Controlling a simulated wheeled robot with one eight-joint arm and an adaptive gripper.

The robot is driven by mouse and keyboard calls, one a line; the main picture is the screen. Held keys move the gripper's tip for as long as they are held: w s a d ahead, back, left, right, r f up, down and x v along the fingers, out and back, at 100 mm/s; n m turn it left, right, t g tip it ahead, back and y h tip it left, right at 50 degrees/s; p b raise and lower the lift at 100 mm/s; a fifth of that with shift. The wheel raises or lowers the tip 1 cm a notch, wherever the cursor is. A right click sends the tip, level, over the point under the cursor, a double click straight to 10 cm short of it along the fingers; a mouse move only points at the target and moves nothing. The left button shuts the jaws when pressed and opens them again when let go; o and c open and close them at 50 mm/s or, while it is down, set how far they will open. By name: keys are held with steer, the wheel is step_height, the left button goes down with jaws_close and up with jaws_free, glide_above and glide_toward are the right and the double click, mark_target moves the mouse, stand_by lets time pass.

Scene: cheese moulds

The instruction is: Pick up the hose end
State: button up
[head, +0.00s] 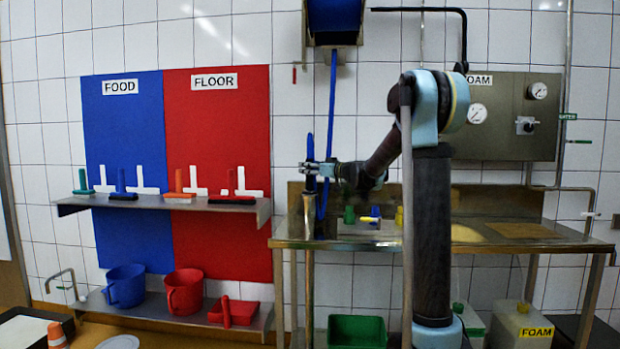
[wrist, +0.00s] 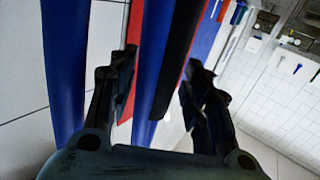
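The blue hose (head: 332,105) hangs from the reel on the wall, and its lower part curves near the left end of the steel table. The hose end appears to be the upright blue piece (head: 310,147) beside it. My gripper (head: 312,169) is level with this piece, reaching in from the right. In the wrist view, my gripper (wrist: 158,88) has its dark fingers spread apart. A blue length (wrist: 160,65) and a black strip (wrist: 178,55) run between them, with gaps visible on both sides. Another blue length (wrist: 65,75) lies outside the left finger. Contact cannot be made out.
The blue reel (head: 335,18) is above. The steel table (head: 470,241) carries small coloured items. To the left, a shelf (head: 165,203) holds brushes and squeegees, with buckets below. A green crate (head: 357,331) is under the table. A gauge panel (head: 505,115) is on the right wall.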

jaws_close()
steer(key=shift+r, duration=5.8)
